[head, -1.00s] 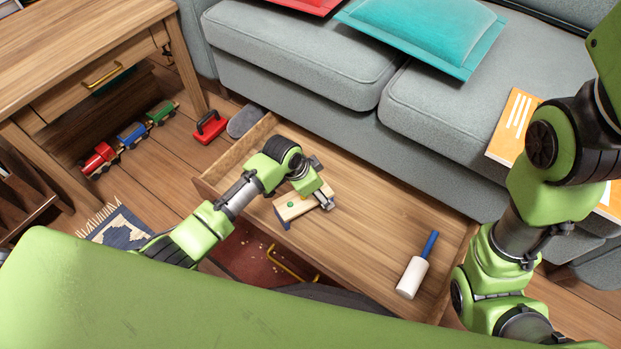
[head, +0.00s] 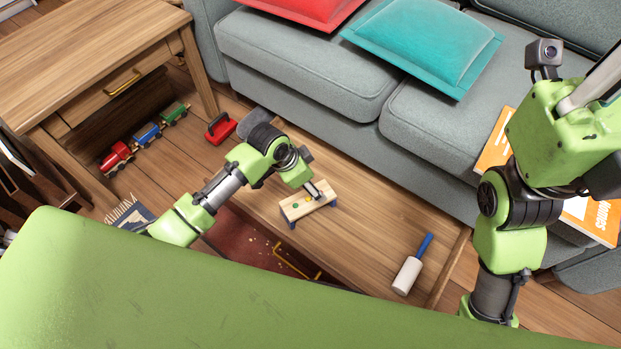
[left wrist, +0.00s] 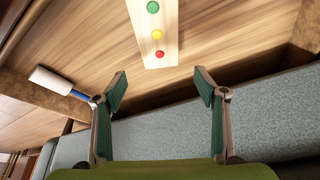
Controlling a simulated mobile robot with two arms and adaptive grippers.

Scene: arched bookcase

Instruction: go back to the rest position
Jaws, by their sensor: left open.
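The bench (left wrist: 155,40) lies beyond the fingertips there, with green, yellow and red pegs. My right arm is raised at the right of the head view; I cannot make out its fingers.
A wooden desk (head: 85,50) and toy train (head: 146,135) are at left.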

